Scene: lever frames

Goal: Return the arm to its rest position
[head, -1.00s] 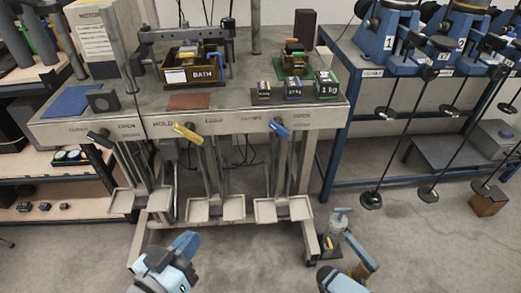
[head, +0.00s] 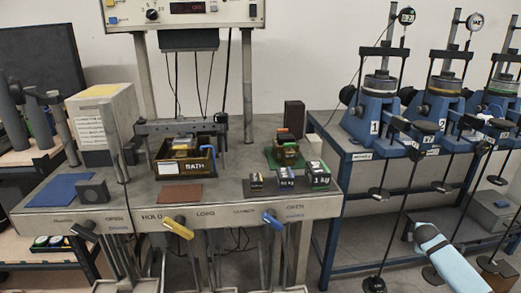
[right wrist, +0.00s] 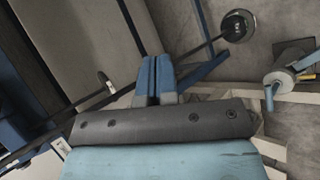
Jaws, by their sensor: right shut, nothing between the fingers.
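My right gripper shows in the right wrist view (right wrist: 156,82), its two blue fingers together with nothing between them. The floor and thin dark rods lie behind it. In the head view my light-blue right arm (head: 452,262) rises from the lower right corner, in front of the blue bench; its fingers cannot be made out there. My left gripper is in neither current view. Three lever handles sit at the front of the grey table (head: 225,208): a black one (head: 84,231), a yellow one (head: 179,228) and a blue one (head: 273,219).
A box marked BATH (head: 186,167) and several dark weights (head: 318,176) stand on the table. At right, blue machines (head: 375,125) stand on a blue bench (head: 350,158), with hanging rods and weights below. In the right wrist view a round weight (right wrist: 238,25) is near the top.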

